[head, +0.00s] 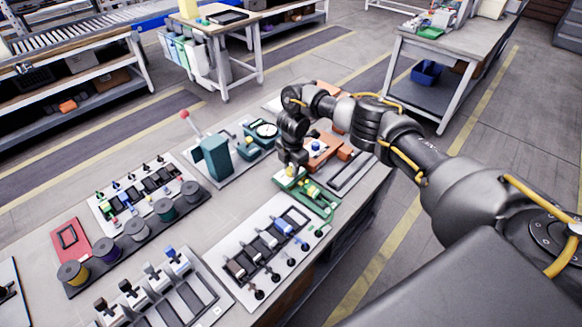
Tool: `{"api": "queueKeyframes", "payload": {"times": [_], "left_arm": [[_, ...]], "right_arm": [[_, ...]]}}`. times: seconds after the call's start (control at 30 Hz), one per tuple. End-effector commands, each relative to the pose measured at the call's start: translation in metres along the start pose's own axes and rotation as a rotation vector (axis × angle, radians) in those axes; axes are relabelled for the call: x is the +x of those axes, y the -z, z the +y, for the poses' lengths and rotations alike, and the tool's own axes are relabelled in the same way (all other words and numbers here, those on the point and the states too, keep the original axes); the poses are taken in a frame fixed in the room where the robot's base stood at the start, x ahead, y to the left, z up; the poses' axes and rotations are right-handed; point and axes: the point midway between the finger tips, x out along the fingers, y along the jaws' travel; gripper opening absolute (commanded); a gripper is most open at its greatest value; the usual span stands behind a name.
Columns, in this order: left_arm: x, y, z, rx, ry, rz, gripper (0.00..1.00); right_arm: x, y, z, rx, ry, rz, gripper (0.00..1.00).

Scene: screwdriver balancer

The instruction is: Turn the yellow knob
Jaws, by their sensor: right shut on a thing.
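A green fixture (322,207) sits on the workbench near its right edge, right of the middle of the head view. A small yellow knob (291,173) shows at its upper left end, partly covered by my right gripper (291,167). My right gripper points down from above and is shut on the yellow knob. More small yellow parts (312,191) show further along the green fixture. The fingertips are small and dark, so the exact grip is hard to see. My left gripper is not in view.
An orange fixture (323,155) stands close behind my right gripper. A teal press (215,158) with a red-tipped lever and a round dial gauge (266,129) stand to the left. A white tray (238,290) with several switches lies in front. Spools (136,230) line the left.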

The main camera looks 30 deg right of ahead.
Motion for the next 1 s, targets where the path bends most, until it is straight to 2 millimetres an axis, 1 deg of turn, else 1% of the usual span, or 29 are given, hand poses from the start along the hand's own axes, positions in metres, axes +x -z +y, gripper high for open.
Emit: {"api": "queueKeyframes", "payload": {"times": [0.07, 0.1, 0.23, 0.5, 0.63, 0.77, 0.8, 1.0], "left_arm": [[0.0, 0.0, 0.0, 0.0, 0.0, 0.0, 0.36], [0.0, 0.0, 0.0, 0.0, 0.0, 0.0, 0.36], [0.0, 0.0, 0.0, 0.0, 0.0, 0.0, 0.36], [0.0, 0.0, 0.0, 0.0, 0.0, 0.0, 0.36], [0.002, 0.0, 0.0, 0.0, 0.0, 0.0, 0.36], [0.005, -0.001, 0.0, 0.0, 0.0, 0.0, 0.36], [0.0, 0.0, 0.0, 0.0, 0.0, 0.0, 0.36], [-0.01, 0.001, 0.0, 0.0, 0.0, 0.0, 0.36]], "right_arm": [[-0.002, -0.001, 0.002, 0.003, -0.006, -0.002, 0.07], [-0.002, -0.001, 0.002, 0.003, -0.006, -0.002, 0.34], [-0.002, -0.001, 0.001, 0.002, -0.004, -0.001, 0.51], [-0.001, 0.0, 0.001, 0.0, -0.002, 0.0, 0.52], [-0.009, -0.001, 0.001, 0.001, -0.004, 0.0, 0.52], [-0.03, -0.001, 0.002, -0.001, -0.007, -0.001, 0.52], [-0.041, -0.001, 0.002, -0.002, -0.007, -0.002, 0.52], [-0.082, -0.001, 0.002, -0.002, -0.006, -0.003, 0.52]]}}
